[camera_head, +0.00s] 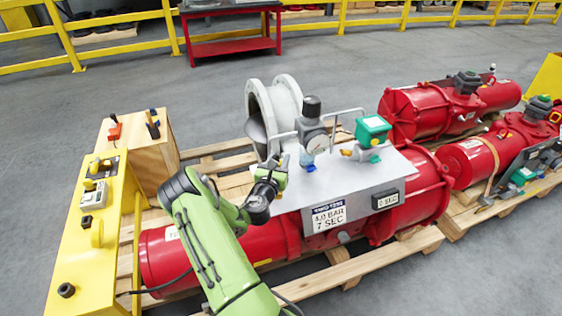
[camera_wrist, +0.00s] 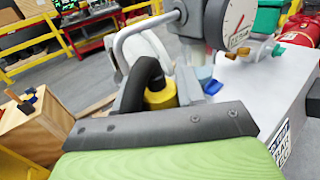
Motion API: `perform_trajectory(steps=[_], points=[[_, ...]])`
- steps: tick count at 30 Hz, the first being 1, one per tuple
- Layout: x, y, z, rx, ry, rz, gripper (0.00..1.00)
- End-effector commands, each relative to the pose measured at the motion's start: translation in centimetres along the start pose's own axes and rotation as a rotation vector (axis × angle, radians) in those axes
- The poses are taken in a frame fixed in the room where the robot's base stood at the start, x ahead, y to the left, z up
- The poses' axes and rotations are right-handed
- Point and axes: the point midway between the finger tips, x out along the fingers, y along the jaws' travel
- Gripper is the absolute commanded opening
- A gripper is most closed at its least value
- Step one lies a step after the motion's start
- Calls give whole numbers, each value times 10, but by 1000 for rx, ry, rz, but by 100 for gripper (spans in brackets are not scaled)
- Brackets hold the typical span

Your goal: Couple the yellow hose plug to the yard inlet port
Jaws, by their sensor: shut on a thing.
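My gripper (camera_head: 272,174) is at the left end of the grey panel (camera_head: 372,178) on the red actuator, beside the gauge unit. It is shut on the yellow plug (camera_wrist: 161,95), which shows in the wrist view just beyond the gripper's dark edge. A black curved piece (camera_wrist: 140,78) bends down to the plug's top; I cannot tell whether it is hose or finger. The plug's lower end is hidden, so its contact with a port cannot be seen. The yard inlet port cannot be clearly made out.
The regulator with its round gauge (camera_head: 315,142) stands close right of my gripper, by a bent metal rail (camera_wrist: 135,32). A green-topped valve (camera_head: 372,130) is farther right. A white flanged pipe (camera_head: 270,108) stands behind. A yellow panel (camera_head: 85,235) and wooden box (camera_head: 148,155) are at left.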

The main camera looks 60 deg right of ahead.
Motion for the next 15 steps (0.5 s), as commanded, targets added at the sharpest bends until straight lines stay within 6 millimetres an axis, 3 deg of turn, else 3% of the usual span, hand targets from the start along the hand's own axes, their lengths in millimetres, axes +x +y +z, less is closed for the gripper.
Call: perform_trajectory(steps=[4,15], points=[[0,0,1,-3,-2,0,3],[0,-1,-39,-2,-2,-1,3]])
